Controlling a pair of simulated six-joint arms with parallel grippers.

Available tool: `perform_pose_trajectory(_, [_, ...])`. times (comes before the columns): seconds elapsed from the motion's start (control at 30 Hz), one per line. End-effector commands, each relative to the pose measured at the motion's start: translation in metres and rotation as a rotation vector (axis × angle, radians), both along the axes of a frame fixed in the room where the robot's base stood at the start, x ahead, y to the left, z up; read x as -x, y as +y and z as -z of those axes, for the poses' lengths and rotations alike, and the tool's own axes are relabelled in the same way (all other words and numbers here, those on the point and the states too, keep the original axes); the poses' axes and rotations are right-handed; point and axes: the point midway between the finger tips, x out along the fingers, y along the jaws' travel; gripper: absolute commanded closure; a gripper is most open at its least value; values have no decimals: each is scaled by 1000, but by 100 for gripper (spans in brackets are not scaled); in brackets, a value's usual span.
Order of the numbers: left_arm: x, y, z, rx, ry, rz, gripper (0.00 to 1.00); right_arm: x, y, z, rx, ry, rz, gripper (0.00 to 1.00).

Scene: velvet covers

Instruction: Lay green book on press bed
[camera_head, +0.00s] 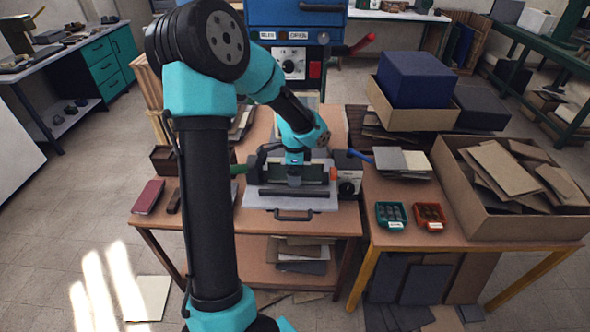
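One teal and black arm, which I take to be my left arm, reaches over the press. Its gripper (294,181) points down above the press bed (325,201), a light grey plate with a dark handle at its front. A dark green flat shape (314,173) shows just behind the gripper; it may be the green book, but the wrist covers part of it. I cannot tell whether the fingers are open or hold it. My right gripper is not in view.
A maroon book (148,197) lies on the left of the press table. Green (391,215) and orange (430,217) trays and a cardboard box of boards (455,205) stand on the right table. A blue-handled lever (360,156) sticks out right of the press.

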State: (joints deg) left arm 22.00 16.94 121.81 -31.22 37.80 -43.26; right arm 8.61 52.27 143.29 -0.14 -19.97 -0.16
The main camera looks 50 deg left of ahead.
Motion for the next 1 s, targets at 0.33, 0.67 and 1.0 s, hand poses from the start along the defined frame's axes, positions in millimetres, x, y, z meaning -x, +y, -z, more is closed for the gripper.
perform_pose_trajectory(0.33, [-1,1,-34,-2,-6,0,0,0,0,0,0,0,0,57])
perform_pose_trajectory(0.67, [-1,0,-95,-2,-6,-1,0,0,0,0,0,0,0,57])
perform_pose_trajectory(1.0, [0,0,-121,-1,-1,0,0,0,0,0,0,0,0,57])
